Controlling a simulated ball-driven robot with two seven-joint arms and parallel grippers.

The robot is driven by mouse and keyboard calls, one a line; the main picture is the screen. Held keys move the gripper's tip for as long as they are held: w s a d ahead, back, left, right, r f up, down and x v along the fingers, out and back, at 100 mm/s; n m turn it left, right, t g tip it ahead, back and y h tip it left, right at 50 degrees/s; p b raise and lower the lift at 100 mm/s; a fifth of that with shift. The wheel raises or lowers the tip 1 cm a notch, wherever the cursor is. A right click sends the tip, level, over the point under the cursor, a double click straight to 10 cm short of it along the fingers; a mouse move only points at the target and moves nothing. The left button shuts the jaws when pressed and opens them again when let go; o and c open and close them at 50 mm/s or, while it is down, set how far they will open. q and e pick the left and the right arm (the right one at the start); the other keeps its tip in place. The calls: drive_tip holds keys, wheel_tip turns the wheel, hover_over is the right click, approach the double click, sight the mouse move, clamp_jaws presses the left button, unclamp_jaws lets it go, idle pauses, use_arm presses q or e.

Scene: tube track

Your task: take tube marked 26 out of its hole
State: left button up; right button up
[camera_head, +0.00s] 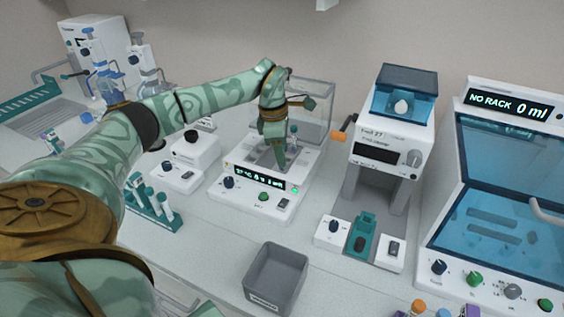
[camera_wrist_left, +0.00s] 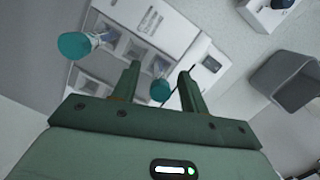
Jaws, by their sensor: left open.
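My left gripper (camera_head: 279,158) is over the white device with the lit display (camera_head: 262,182) and an open clear lid. The left wrist view shows its two fingers (camera_wrist_left: 159,72) open, apart on either side of a teal-capped tube (camera_wrist_left: 160,90). That tube stands in a block with square holes (camera_wrist_left: 137,50). A second teal-capped tube (camera_wrist_left: 76,45) is in the block to the left, outside the fingers. I cannot read a number on either tube, so I cannot tell which is 26. My right gripper is not in view.
The clear lid (camera_head: 312,100) stands up behind the gripper. A grey bin (camera_head: 276,278) sits in front of the device. A teal rack with tubes (camera_head: 150,203) is at left. A machine with a blue window (camera_head: 405,92) stands at right. Some bench in front is clear.

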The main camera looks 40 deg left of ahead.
use_arm(q)
drive_tip(key=shift+w+f, duration=0.1)
drive_tip(key=shift+f, duration=0.55)
drive_tip(key=shift+d, duration=0.1)
drive_tip(key=c, duration=0.9)
drive_tip(key=shift+r, duration=0.1)
